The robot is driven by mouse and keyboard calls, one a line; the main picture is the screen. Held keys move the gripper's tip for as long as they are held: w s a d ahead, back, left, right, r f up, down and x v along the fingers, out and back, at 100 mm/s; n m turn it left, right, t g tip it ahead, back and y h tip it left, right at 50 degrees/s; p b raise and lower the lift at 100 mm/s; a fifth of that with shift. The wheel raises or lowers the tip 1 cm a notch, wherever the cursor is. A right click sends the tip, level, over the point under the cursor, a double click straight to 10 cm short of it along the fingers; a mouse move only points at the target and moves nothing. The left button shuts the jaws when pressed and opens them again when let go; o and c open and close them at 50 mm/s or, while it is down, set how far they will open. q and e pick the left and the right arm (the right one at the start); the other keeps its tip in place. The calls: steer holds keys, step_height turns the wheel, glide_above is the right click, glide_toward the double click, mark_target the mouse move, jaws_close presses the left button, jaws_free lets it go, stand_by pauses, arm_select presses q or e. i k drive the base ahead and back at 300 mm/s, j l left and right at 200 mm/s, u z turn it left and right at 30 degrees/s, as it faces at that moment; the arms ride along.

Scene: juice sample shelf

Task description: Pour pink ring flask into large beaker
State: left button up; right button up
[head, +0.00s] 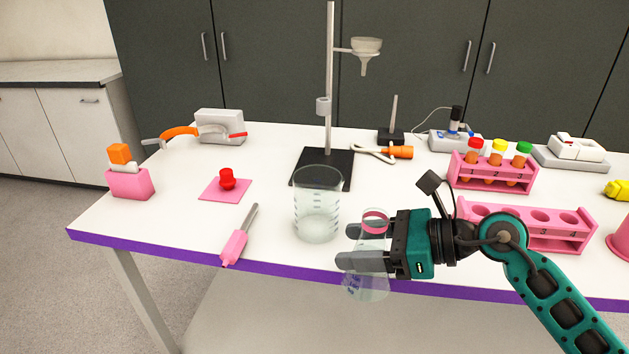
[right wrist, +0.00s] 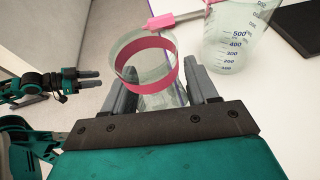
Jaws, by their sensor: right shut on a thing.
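The pink ring flask (head: 366,284) is clear glass with a pink band near its mouth. My right gripper (head: 364,247) is shut on its neck and holds it roughly upright over the table's front edge. The flask's pink ring (right wrist: 160,86) shows between the fingers in the right wrist view. The large beaker (head: 317,212) stands upright on the table, left of the flask and apart from it. It also shows in the right wrist view (right wrist: 230,40), with blue graduation marks. My left gripper (right wrist: 90,79) appears at the left of the right wrist view, fingers apart and empty.
A pink-handled tool (head: 236,245) lies left of the beaker. A stand (head: 320,180) with a funnel (head: 367,48) rises behind it. Pink tube racks (head: 547,236) stand at the right. A red-topped item (head: 227,179) sits on a pink mat (head: 212,195).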

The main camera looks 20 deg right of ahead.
mark_target(317, 187)
steer(key=j+z, duration=0.3)
steer(key=j, duration=0.55)
steer(key=i+j+z, duration=0.2)
steer(key=j, duration=0.3)
steer(key=i, duration=0.05)
